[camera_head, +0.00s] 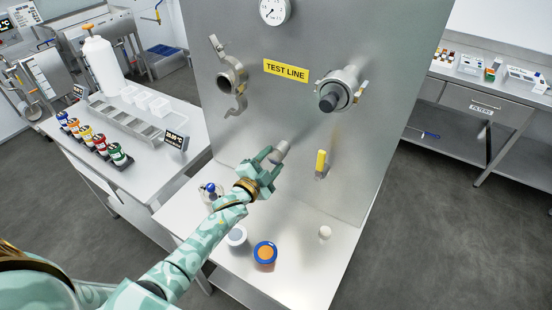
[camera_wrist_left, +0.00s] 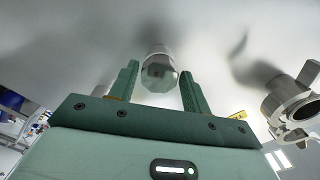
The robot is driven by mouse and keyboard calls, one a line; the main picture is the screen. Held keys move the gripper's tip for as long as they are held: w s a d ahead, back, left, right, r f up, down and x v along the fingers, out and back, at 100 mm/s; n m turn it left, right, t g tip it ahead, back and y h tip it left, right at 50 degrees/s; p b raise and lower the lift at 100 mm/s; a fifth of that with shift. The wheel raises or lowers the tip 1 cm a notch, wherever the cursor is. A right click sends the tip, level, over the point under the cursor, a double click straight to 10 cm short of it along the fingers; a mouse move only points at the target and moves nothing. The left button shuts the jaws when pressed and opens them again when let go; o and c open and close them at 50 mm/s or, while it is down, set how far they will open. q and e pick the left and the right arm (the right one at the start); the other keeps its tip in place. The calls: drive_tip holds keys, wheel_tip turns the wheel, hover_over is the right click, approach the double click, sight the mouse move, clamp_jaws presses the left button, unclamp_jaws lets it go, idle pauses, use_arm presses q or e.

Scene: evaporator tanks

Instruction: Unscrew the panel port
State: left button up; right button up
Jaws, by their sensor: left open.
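The panel port, a short metal cylinder (camera_head: 281,150), sticks out of the steel panel (camera_head: 250,120) below the yellow TEST LINE label. In the left wrist view its faceted metal end (camera_wrist_left: 159,76) faces me, centred between the finger tips. My left gripper (camera_head: 271,157) is open, its green fingers pointing at the panel on either side of the port's end. A gap shows between each finger and the port in the wrist view. How deep the fingers reach along the port is hard to tell. My right gripper is not in view.
A clamp fitting (camera_head: 231,80) and a capped fitting (camera_head: 335,92) stick out above, with a yellow-handled valve (camera_head: 320,163) to the right. On the shelf below stand an orange-and-blue round item (camera_head: 265,252), a white cup (camera_head: 236,236) and a white knob (camera_head: 325,232).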

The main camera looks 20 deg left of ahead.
use_arm(q)
drive_tip(key=m+b, duration=0.1)
drive_tip(key=m, duration=0.2)
drive_tip(key=shift+f, duration=0.1)
drive_tip(key=m+b, duration=0.1)
drive_tip(key=m, duration=0.1)
drive_tip(key=shift+m, duration=0.3)
drive_tip(key=shift+m+b, duration=0.4)
drive_tip(key=shift+m, duration=0.3)
drive_tip(key=shift+m+b, duration=0.35)
drive_tip(key=shift+m, duration=0.55)
drive_tip(key=shift+r+m, duration=0.2)
drive_tip(key=shift+m, duration=0.5)
clamp_jaws()
drive_tip(key=n+p, duration=0.1)
drive_tip(key=n, duration=0.2)
drive_tip(key=shift+r+n+p, duration=0.2)
drive_tip(key=shift+n+p, duration=0.15)
drive_tip(key=shift+n, duration=0.05)
drive_tip(key=shift+w+f+n, duration=0.1)
drive_tip(key=shift+f+n, duration=0.05)
drive_tip(key=shift+n, duration=0.65)
